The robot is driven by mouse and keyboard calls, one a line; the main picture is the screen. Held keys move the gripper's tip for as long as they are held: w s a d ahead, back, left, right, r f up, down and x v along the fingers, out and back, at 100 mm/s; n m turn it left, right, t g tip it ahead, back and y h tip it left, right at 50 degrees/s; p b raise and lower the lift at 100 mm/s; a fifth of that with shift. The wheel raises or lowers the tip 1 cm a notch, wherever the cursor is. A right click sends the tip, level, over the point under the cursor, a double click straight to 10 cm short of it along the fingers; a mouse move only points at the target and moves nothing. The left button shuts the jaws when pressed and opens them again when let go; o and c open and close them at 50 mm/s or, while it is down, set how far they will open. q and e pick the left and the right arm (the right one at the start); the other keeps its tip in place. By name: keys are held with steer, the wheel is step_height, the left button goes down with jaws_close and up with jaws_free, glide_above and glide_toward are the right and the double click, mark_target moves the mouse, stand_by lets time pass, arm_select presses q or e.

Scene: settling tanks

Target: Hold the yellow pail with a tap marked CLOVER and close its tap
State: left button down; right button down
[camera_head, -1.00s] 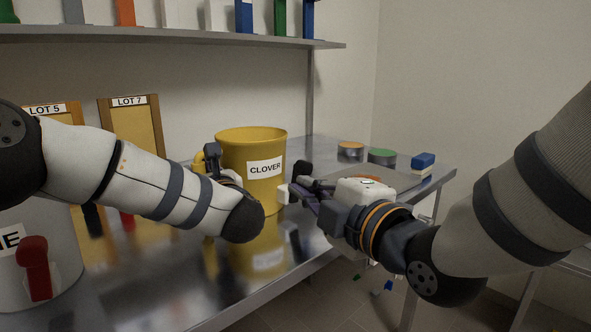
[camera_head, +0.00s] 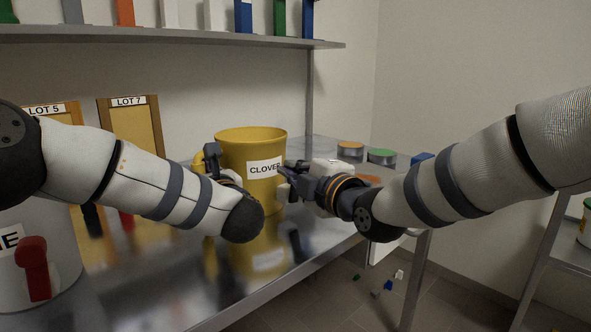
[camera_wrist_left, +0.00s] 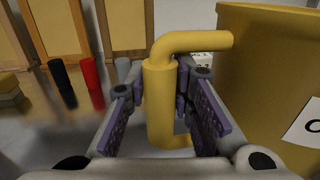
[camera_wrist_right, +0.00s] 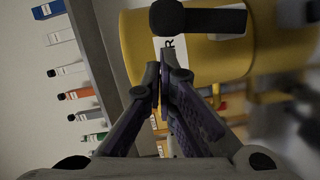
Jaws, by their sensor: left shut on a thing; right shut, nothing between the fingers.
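The yellow pail (camera_head: 236,150) marked CLOVER stands upright on the metal table. My left gripper (camera_head: 211,160) is at its left side. In the left wrist view the left gripper (camera_wrist_left: 161,100) is shut on the pail's yellow tubular handle (camera_wrist_left: 160,95). The black tap lever (camera_wrist_right: 208,20) shows in the right wrist view, in front of the pail, its bar along the pail's height with the round end toward the rim. My right gripper (camera_wrist_right: 163,80) is shut and empty beside the lever, apart from it in the picture. In the head view the right gripper (camera_head: 284,178) largely hides the tap.
A grey container with a red lever (camera_head: 35,265) stands at the front left. Boards marked LOT 5 and LOT 7 (camera_head: 130,125) stand behind. A shelf (camera_head: 180,38) with coloured items runs above.

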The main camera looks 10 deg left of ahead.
steer(key=shift+w+d, duration=0.2)
stand_by(0.4)
steer(key=shift+w+d+r+m, duration=0.1)
steer(key=shift+w+m, duration=0.05)
steer(key=shift+m, duration=0.25)
steer(key=shift+w+d, duration=0.15)
steer(key=shift+w+d+f+m+g, duration=0.25)
steer(key=shift+w+d+f+m, duration=0.45)
steer(key=shift+w+d, duration=0.45)
steer(key=shift+w+d+f+m+g, duration=0.2)
steer(key=shift+w+d+f+m, duration=0.4)
steer(key=shift+w+d+m, duration=0.45)
steer(key=shift+w+d+f+m+g, duration=0.25)
steer(key=shift+w+d+f+m, duration=0.35)
steer(key=shift+w+d, duration=0.7)
steer(key=shift+w+a, duration=0.1)
steer(key=shift+a, duration=0.1)
